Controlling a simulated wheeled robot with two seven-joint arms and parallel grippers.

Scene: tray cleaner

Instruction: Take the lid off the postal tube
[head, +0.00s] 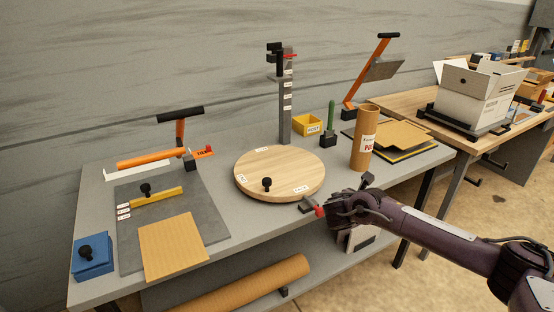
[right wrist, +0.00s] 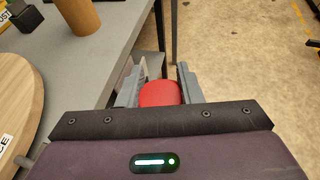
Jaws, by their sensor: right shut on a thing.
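The brown cardboard postal tube (head: 361,143) stands upright near the right end of the grey table, with a white label on its side. No red cap shows on its top. Its lower part also shows in the right wrist view (right wrist: 78,14). My right gripper (head: 324,204) is at the table's front edge, in front of the tube and apart from it. It is shut on a red rounded lid (right wrist: 160,93), which lies between the two grey fingers. Only a small red part of the lid (head: 319,211) shows in the head view. My left gripper is not in view.
A round wooden turntable (head: 275,190) with a black knob lies left of my right gripper. A yellow bin (head: 307,125), a green-handled tool (head: 330,120) and flat cardboard mailers (head: 402,137) are nearby. A long cardboard roll (head: 250,285) lies on the lower shelf.

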